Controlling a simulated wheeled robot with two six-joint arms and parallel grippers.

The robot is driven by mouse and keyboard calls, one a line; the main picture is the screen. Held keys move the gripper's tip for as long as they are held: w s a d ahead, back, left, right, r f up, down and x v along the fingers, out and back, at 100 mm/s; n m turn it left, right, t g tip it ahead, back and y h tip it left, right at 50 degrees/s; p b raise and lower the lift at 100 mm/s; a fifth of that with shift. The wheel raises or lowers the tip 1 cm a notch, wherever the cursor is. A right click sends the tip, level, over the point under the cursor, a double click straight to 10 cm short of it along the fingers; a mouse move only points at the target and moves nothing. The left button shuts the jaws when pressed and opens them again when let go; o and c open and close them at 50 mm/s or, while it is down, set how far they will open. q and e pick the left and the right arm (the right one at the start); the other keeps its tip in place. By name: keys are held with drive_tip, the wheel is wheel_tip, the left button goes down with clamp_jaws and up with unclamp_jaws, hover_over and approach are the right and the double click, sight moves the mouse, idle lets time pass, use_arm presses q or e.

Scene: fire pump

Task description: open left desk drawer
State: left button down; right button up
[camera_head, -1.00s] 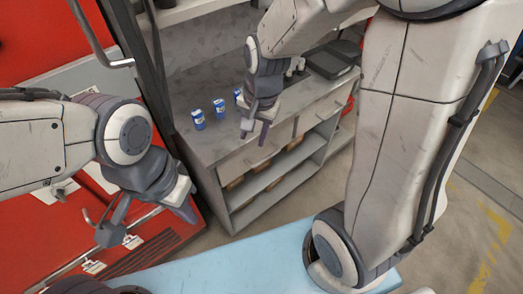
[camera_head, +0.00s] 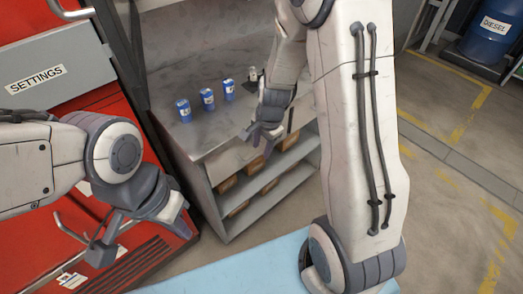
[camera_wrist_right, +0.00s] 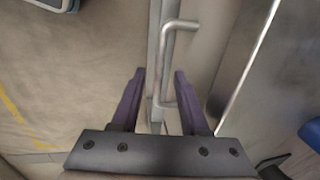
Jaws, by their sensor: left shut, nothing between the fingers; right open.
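The grey desk (camera_head: 205,135) stands ahead, with its left drawer front (camera_head: 226,165) under the top and partly hidden by my right arm. I cannot tell whether the drawer is fully shut. My right gripper (camera_head: 258,135) is open at the desk's front. In the right wrist view the bar handle (camera_wrist_right: 176,60) stands out from the front panel. The right gripper's fingers (camera_wrist_right: 160,75) are on either side of the handle's lower end, apart from it and with nothing gripped. My left gripper (camera_head: 182,228) is shut and empty, low in front of the red cabinet.
Several blue cans (camera_head: 207,99) stand on the desk top. Open shelves with brown boxes (camera_head: 240,185) are below the drawers. A red cabinet (camera_head: 75,125) is close at the left. A blue diesel barrel (camera_head: 492,30) stands at the far right; the floor on the right is clear.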

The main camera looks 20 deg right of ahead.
drive_tip(key=shift+w+f, duration=0.1)
drive_tip(key=shift+f, duration=0.3)
clamp_jaws()
idle(1.2)
